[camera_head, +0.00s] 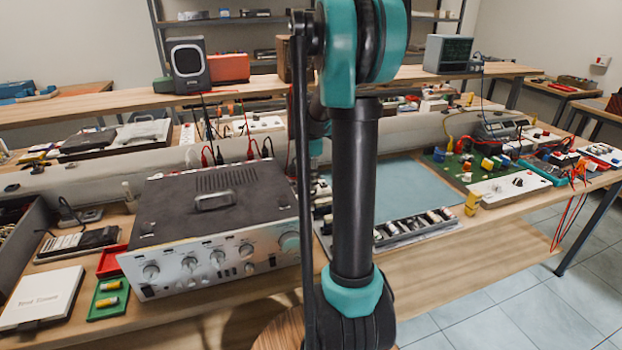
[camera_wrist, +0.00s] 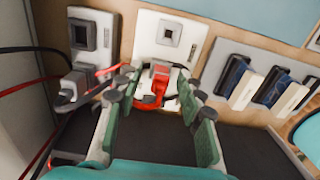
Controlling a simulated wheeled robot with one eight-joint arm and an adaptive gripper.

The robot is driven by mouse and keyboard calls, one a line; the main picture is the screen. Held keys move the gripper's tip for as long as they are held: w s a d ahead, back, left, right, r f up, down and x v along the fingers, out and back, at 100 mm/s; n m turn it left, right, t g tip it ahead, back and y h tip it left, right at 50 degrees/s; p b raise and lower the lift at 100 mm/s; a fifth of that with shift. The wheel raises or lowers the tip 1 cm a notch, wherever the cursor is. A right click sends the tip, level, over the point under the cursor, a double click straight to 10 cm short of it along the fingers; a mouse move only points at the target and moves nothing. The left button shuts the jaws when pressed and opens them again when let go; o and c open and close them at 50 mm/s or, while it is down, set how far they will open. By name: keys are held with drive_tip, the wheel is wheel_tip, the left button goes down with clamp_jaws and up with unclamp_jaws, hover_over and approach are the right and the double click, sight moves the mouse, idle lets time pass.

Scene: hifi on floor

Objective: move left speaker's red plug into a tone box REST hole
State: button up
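In the wrist view, my gripper (camera_wrist: 152,98) is open, with its green-padded fingers apart. A red plug (camera_wrist: 158,82) is between the fingers, at the lower edge of a white plate (camera_wrist: 140,33) with a dark square socket. I see gaps between the plug and both fingers. I cannot tell whether this is the left speaker's plug. In the head view, a dark speaker (camera_head: 188,66) stands on the rear bench at the left. My gripper is hidden behind my arm there. The REST hole cannot be made out.
A grey amplifier (camera_head: 215,222) with several knobs is left of my arm. Another white plate (camera_wrist: 92,40) with a grey plug and dark cables is on the left in the wrist view.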

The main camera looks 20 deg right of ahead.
drive_tip(key=shift+r, duration=0.1)
wheel_tip(320, 180, up, 17)
idle(1.3)
